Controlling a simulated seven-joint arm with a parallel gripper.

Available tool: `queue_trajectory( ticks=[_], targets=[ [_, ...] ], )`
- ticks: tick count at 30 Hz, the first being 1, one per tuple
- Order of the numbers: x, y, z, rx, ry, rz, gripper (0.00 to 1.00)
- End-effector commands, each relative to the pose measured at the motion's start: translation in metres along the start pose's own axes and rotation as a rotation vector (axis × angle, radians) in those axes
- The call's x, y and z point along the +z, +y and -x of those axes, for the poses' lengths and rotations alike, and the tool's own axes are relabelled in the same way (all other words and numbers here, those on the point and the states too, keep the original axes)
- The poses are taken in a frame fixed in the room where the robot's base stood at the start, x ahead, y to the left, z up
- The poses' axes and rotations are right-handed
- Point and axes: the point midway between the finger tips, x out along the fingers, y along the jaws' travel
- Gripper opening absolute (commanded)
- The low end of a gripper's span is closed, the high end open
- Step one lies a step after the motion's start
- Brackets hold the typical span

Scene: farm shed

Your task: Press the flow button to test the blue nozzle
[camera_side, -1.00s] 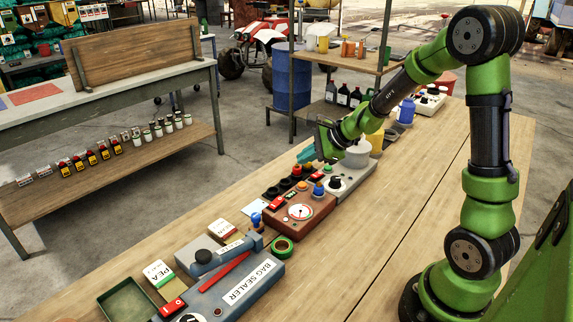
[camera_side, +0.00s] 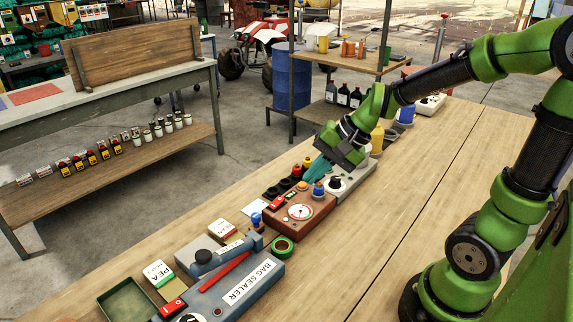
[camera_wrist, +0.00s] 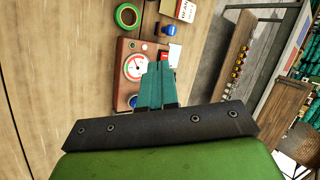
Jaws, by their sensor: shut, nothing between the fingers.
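A brown test box (camera_side: 290,219) with a round white gauge (camera_side: 299,212) sits on the bench; it also shows in the wrist view (camera_wrist: 125,85). A blue nozzle-like piece (camera_side: 318,188) stands on its right end and shows beside my fingers in the wrist view (camera_wrist: 133,101). A round orange button (camera_side: 303,186) is on the box's far side; my fingers hide it in the wrist view. A red switch (camera_side: 278,203) is left of it. My gripper (camera_side: 309,182) is shut and empty, teal fingertips right by the orange button. I cannot tell whether they touch.
Black, red (camera_side: 297,171) and yellow pieces stand in a dark rack behind the box. A grey unit with a black knob (camera_side: 336,182) is to the right. Green tape (camera_side: 283,247) and a bag sealer (camera_side: 235,285) are to the left. The near bench is clear.

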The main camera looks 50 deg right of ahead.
Motion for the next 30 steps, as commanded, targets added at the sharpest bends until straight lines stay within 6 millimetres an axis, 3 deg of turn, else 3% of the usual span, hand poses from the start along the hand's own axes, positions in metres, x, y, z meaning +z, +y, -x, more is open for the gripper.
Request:
queue_trajectory(
  ticks=[1,3,10,16,30],
  targets=[
    [0.019,0.002,0.015,0.019,0.009,0.148,0.0],
    [0.039,0.009,0.032,0.056,0.031,0.333,0.0],
    [0.071,0.023,0.075,0.096,0.146,0.722,0.0],
    [0.084,0.016,0.089,0.045,0.188,0.796,0.0],
    [0.085,0.015,0.089,0.041,0.186,0.796,0.0]
  ],
)
